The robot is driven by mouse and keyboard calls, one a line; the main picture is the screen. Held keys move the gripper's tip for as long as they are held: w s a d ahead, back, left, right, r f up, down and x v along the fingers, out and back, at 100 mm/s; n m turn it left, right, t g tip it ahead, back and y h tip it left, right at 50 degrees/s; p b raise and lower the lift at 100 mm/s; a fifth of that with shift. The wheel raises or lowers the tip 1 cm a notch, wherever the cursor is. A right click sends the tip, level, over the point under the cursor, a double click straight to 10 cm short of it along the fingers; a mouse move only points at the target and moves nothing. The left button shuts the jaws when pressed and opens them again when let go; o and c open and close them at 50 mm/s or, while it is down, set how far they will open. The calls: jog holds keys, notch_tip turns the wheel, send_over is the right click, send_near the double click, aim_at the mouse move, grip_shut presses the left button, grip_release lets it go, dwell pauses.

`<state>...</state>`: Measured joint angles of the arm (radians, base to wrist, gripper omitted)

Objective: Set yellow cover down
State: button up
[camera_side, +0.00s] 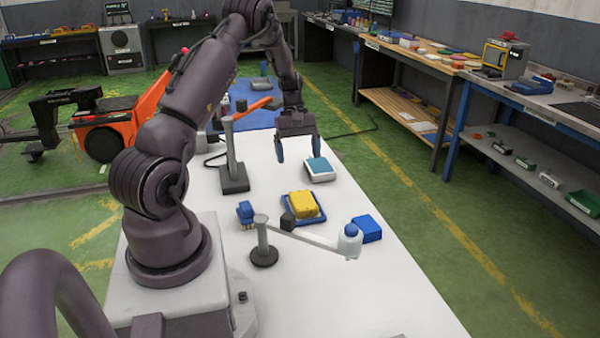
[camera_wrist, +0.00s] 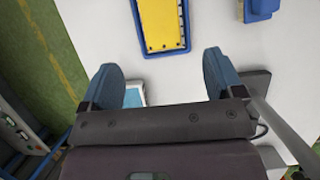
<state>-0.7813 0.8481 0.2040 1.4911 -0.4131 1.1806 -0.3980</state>
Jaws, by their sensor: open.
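The yellow cover (camera_side: 303,205) lies in a shallow blue tray (camera_side: 312,218) on the white table. In the wrist view the yellow cover (camera_wrist: 162,25) shows at the top centre, inside the blue rim (camera_wrist: 166,54) and cut off by the frame. My gripper (camera_side: 298,150) is open and empty, with its two blue fingers pointing down. It is above the table and behind the cover in the side view, apart from it. In the wrist view my gripper's fingers (camera_wrist: 162,78) are spread wide with nothing held between them.
A white box with a teal top (camera_side: 320,168) stands close to my gripper. A post (camera_side: 264,242) with a grey swing arm (camera_side: 310,237) stands in front of the tray. A blue block (camera_side: 367,228) and a small blue part (camera_side: 245,212) flank the tray. A taller post (camera_side: 231,155) is left.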

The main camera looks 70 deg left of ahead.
jog(key=w+d+r+m+t+y, duration=0.1)
jog(key=w+d+r+m+y, duration=0.2)
jog(key=d+r+m, duration=0.85)
jog(key=s+d+r+m+t, duration=0.1)
jog(key=s+d+r+m, duration=0.1)
jog(key=d, duration=0.4)
jog(key=s+d+r+m+t+y, duration=0.1)
jog(key=s+d+r+m+t, duration=0.1)
jog(key=s+d+r, duration=0.3)
jog(key=s+d+r+m+t, duration=0.1)
jog(key=s+d+r, duration=0.3)
jog(key=d, duration=0.5)
jog(key=shift+s+m+t+y, duration=0.3)
jog(key=shift+s+m, duration=0.4)
jog(key=shift+m, duration=0.05)
